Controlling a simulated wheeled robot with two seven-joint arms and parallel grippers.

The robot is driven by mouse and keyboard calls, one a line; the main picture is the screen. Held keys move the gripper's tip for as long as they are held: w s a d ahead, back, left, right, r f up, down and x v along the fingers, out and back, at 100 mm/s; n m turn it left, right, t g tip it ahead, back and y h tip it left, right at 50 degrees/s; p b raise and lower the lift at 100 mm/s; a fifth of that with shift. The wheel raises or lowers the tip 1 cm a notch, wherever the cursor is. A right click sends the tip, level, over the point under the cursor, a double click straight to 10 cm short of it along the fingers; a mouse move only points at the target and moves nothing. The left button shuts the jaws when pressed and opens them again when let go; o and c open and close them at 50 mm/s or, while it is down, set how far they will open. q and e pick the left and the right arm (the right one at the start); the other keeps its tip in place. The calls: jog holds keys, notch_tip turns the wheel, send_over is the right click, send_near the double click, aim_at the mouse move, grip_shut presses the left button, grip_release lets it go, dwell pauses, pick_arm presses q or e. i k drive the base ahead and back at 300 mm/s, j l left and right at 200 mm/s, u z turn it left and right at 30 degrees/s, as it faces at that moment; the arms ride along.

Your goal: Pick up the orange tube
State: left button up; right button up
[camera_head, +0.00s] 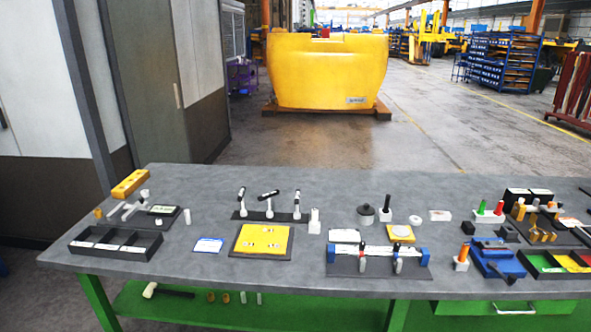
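An orange tube (465,252) stands upright in a small white holder (461,265) near the front right of the grey table, just left of a blue vise-like fixture. Neither of my grippers nor my arms show in this view.
The grey table (200,270) holds a black compartment tray (114,244), a yellow panel (262,240), a rack of upright tools (270,215), a blue fixture (495,262) and a bin with green and red sections (556,264). The table's back middle is clear.

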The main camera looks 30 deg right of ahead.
aim_at(465, 246)
jog(key=z, duration=2.15)
jog(key=i+l, duration=0.1)
jog(key=i, duration=0.75)
jog(key=i+l+z, duration=0.1)
jog(key=i, duration=0.8)
